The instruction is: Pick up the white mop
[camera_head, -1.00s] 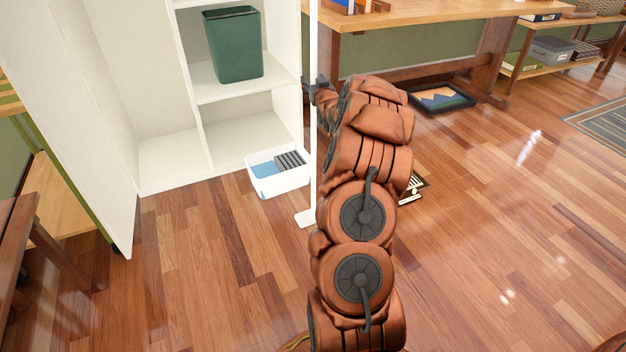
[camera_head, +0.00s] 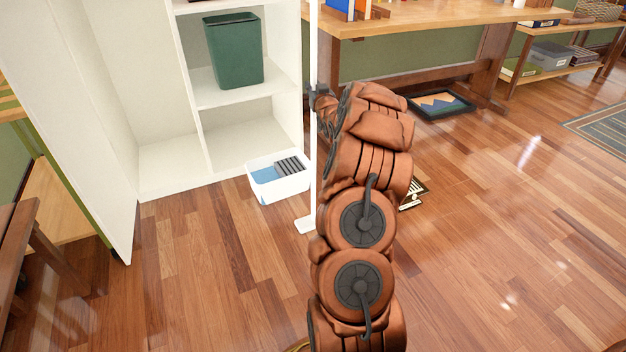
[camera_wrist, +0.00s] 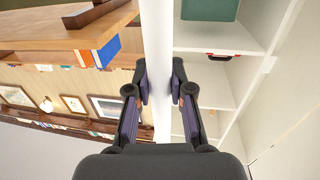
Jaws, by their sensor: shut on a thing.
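The white mop shows in the head view as a thin upright white pole (camera_head: 313,150) with a small flat white head (camera_head: 305,224) low at the floor. My gripper (camera_head: 318,97) is at the pole, partly hidden behind my arm. In the wrist view my gripper (camera_wrist: 160,88) has a dark finger on each side of the white pole (camera_wrist: 157,45) and is shut on it. The pole's top is out of view in the head view. I cannot tell whether the mop head touches the floor.
A white cabinet (camera_head: 170,165) stands open behind the pole, with a green bin (camera_head: 234,50) on its shelf. A white mop bucket (camera_head: 278,186) is beside the pole. A wooden table (camera_head: 430,15) and a framed picture (camera_head: 441,104) are at the back. The floor at right is mostly clear.

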